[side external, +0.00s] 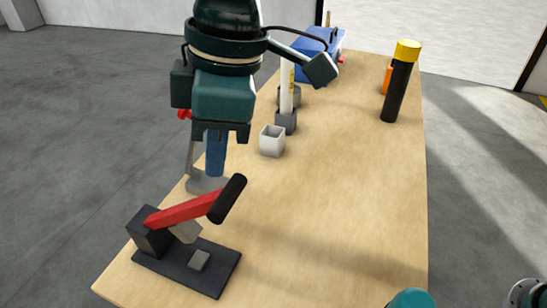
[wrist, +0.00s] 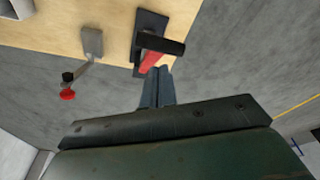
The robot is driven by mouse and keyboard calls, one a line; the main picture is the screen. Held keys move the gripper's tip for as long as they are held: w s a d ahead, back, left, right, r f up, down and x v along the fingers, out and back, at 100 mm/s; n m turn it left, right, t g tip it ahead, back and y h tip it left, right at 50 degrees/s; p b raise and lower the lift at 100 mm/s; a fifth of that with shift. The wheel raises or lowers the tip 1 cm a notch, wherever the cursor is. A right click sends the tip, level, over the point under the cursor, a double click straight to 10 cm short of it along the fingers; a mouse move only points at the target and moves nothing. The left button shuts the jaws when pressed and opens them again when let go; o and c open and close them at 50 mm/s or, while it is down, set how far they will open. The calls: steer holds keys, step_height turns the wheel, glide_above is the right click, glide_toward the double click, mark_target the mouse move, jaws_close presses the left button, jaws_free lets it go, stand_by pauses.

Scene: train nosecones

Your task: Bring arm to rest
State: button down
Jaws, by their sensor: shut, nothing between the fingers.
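My gripper (side external: 216,155) hangs in the air above the left edge of the wooden table, fingers pointing down. Its blue-grey fingers are together with nothing between them. The closed fingers also show in the wrist view (wrist: 157,88), where they overlap the red lever in the picture. The lever press (side external: 190,265) stands at the table's near left corner, with a black base, a red arm (side external: 180,212) and a black handle (side external: 228,199). In the side view the fingertips appear above and behind the lever, apart from it.
A grey stand (side external: 205,184) is partly hidden behind my gripper; the wrist view shows a grey bracket with a red knob (wrist: 68,95). A white cup (side external: 272,140), a grey holder (side external: 286,122), a blue box (side external: 305,55) and a black yellow-capped bottle (side external: 400,82) stand farther back.

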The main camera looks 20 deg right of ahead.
steer(key=s+d+r+m+t, duration=0.1)
steer(key=d+r+m, duration=0.25)
steer(key=d, duration=0.95)
steer(key=d+r+m+t, duration=0.2)
steer(key=d+m, duration=0.2)
steer(key=d, duration=0.9)
steer(key=s+d+f+m+t+h, duration=0.1)
steer(key=s+d+f+m, duration=0.2)
steer(key=s+d, duration=0.4)
steer(key=s+d+f+m+t+h, duration=0.1)
steer(key=s+d+f+m, duration=0.3)
steer(key=d, duration=0.6)
steer(key=s+f, duration=0.2)
steer(key=s, duration=0.1)
steer(key=shift+s, duration=0.3)
